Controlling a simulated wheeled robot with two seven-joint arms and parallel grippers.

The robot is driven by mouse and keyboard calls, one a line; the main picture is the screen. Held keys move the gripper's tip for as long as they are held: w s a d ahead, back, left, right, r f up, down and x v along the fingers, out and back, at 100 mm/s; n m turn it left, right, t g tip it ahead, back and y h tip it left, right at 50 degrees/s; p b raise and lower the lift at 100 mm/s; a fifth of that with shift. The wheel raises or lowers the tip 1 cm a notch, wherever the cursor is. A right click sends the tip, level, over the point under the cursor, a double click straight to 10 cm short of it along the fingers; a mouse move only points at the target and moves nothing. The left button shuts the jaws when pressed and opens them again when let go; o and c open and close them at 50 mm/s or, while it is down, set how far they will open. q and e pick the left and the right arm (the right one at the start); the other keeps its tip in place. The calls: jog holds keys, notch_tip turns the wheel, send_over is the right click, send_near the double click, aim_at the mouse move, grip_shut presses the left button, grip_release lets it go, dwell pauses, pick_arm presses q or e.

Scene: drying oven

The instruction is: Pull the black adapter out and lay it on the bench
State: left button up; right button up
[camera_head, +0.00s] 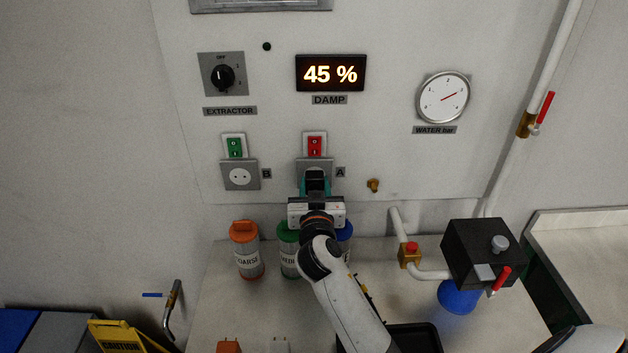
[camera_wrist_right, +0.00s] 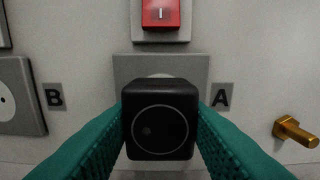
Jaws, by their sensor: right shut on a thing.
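The black adapter (camera_wrist_right: 160,120) is at socket A (camera_wrist_right: 118,72), below the red switch (camera_head: 314,145). It also shows in the head view (camera_head: 315,180). My right gripper (camera_wrist_right: 160,135) has its teal fingers shut on the two sides of the adapter; it also shows in the head view (camera_head: 315,190). The adapter covers most of the socket face, and I cannot tell whether it is fully seated. The bench (camera_head: 225,310) lies below the panel. My left gripper is not in view.
Socket B (camera_head: 239,175) with a green switch (camera_head: 235,147) is empty, to the left. A brass stub (camera_head: 374,185) and a black box (camera_head: 470,250) are at the right.

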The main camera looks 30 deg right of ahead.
aim_at(315, 188)
jog(key=shift+b+v, duration=0.3)
jog(key=shift+v, duration=2.35)
